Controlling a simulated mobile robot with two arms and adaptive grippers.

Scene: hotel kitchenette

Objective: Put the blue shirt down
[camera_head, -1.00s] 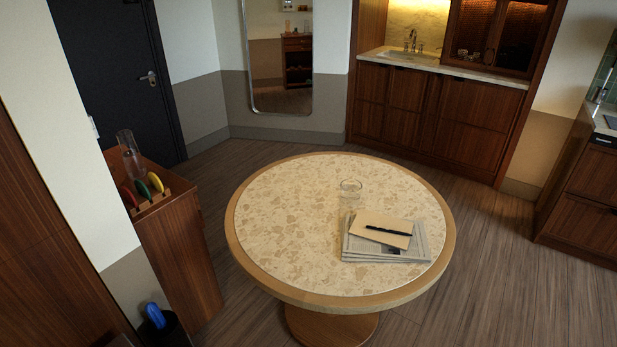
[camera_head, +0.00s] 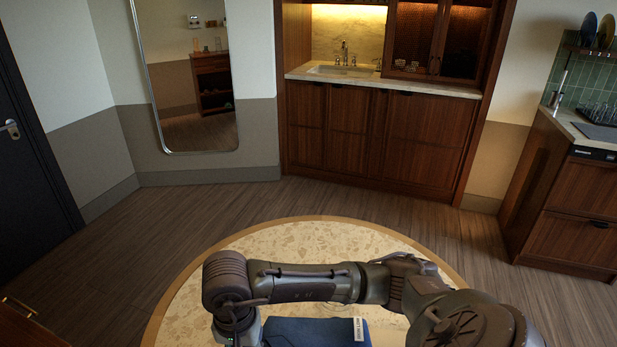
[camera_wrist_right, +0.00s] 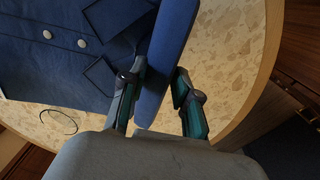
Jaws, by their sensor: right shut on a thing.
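The blue shirt (camera_head: 312,333) shows at the bottom of the head view, with a small white tag. It is over the round table, partly hidden by my right arm and cut off by the frame. In the right wrist view the shirt (camera_wrist_right: 60,62) spreads across the left, with pale buttons and dark-edged flaps. My right gripper (camera_wrist_right: 161,72) is shut on a narrow blue part of it between the fingers. Whether the shirt touches the tabletop I cannot tell. My left gripper is in neither current view.
The round table (camera_head: 285,240) has a speckled top and wooden rim. A clear glass (camera_wrist_right: 59,121) shows as a thin ring near the shirt in the wrist view. Wooden cabinets (camera_head: 375,135) stand behind, with open floor (camera_head: 430,225) between. A mirror (camera_head: 190,80) is on the left wall.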

